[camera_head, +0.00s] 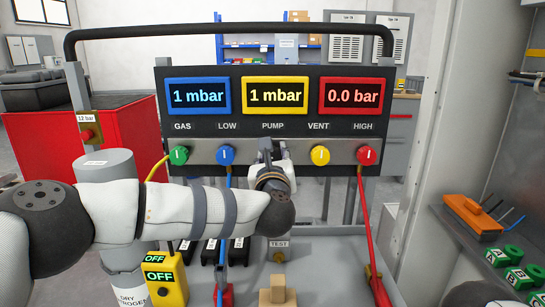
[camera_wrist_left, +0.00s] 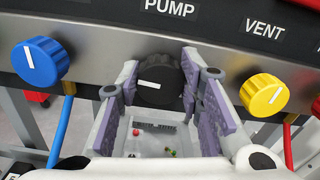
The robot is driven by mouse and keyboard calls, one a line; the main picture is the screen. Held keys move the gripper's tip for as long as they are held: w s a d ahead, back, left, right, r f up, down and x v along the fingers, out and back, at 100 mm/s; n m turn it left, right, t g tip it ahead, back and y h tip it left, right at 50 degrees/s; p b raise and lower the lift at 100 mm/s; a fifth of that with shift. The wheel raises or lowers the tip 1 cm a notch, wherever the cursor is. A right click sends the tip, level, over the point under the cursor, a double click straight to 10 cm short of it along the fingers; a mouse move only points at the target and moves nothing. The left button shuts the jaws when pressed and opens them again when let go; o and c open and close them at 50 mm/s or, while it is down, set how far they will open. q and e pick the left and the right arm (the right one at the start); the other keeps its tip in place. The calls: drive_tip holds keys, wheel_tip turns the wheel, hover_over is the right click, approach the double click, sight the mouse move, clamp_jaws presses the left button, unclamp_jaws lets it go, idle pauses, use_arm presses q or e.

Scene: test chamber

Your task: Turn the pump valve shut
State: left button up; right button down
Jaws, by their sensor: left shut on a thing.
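The pump valve (camera_wrist_left: 158,82) is a black ribbed knob under the PUMP label in the left wrist view. Its white mark lies nearly level, slightly tilted. My left gripper (camera_wrist_left: 156,98) has its two purple-padded fingers on either side of the knob and is shut on it. In the head view my left gripper (camera_head: 267,150) reaches up to the panel below the PUMP label, and hides most of the knob. My right gripper is not in view.
The blue LOW knob (camera_head: 226,155) and yellow VENT knob (camera_head: 319,155) flank the pump valve. The green GAS knob (camera_head: 178,155) and red HIGH knob (camera_head: 366,155) are farther out. Displays above read 1 mbar, 1 mbar and 0.0 bar. Hoses hang below the panel.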

use_arm(q)
drive_tip(key=m, duration=0.4)
drive_tip(key=shift+d+r, duration=0.1)
drive_tip(key=m+p, duration=0.1)
drive_tip(key=m, duration=0.3)
drive_tip(key=shift+m, duration=0.4)
drive_tip(key=m, duration=0.4)
drive_tip(key=shift+d, duration=0.15)
drive_tip(key=shift+f+m+p, duration=0.2)
drive_tip(key=shift+m+p, duration=0.3)
drive_tip(key=shift+m, duration=1.5)
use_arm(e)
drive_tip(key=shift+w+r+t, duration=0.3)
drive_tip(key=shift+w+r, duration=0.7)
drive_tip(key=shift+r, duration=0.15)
use_arm(q)
drive_tip(key=o, duration=1.2)
drive_tip(key=shift+c, duration=0.2)
